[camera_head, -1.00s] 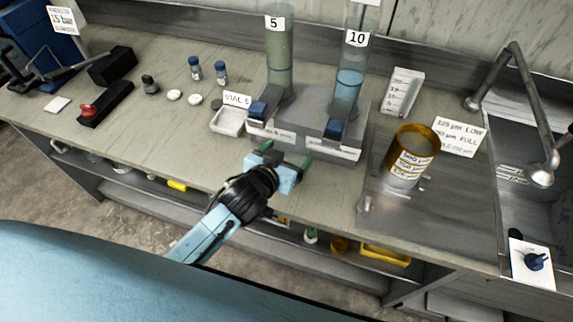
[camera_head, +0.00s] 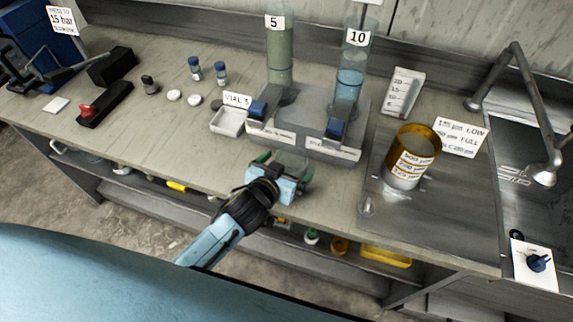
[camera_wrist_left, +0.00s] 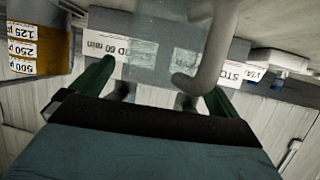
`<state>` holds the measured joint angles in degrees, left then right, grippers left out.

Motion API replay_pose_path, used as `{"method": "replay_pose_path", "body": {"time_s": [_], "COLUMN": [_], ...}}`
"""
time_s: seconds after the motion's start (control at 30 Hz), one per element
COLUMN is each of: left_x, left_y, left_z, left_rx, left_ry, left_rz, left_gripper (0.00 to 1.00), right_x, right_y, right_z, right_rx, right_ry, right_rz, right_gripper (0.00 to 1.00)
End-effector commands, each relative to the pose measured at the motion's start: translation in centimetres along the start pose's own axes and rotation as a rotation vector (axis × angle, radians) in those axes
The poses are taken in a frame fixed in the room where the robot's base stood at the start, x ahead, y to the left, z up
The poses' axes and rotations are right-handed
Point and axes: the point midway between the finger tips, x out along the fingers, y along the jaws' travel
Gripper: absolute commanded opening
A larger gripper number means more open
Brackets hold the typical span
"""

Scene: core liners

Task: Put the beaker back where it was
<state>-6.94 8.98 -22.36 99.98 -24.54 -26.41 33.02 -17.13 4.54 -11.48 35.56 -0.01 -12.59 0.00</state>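My left gripper (camera_head: 284,165) is in front of the two-column stand, over the front of the bench. Its two green fingers stand well apart. They also show in the left wrist view (camera_wrist_left: 160,88), where the picture is upside down. Between and beyond the fingers there is a clear, see-through vessel (camera_wrist_left: 155,50) with a thick pale curved handle (camera_wrist_left: 212,45), apparently the beaker. A gap shows between the fingers and the handle. I cannot make the vessel out clearly in the head view. My right gripper is not in view.
The stand (camera_head: 350,160) holds columns 5 (camera_head: 279,50) and 10 (camera_head: 353,55). A white tray (camera_head: 228,122) and small vials (camera_head: 220,73) stand left.

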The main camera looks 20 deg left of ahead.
Motion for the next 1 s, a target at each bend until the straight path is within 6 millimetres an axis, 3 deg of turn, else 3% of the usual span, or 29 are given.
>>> {"method": "replay_pose_path", "body": {"time_s": [0.17,0.27,0.7,1.0], "left_x": [-0.2,-1.3,-9.8,-12.1], "left_y": [0.0,0.0,0.0,0.0], "left_z": [-0.5,-0.2,-0.2,-0.3], "left_rx": [0.002,-0.001,-0.001,0.001], "left_ry": [0.001,-0.001,-0.001,0.000], "left_rz": [0.000,0.000,0.000,-0.001], "left_gripper": [1.00,1.00,1.00,1.00], "right_x": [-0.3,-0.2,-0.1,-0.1], "right_y": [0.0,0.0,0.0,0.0], "right_z": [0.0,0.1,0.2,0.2], "right_rx": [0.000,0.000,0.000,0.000], "right_ry": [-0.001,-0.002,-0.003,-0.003], "right_rz": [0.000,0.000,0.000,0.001], "right_gripper": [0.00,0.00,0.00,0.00]}}
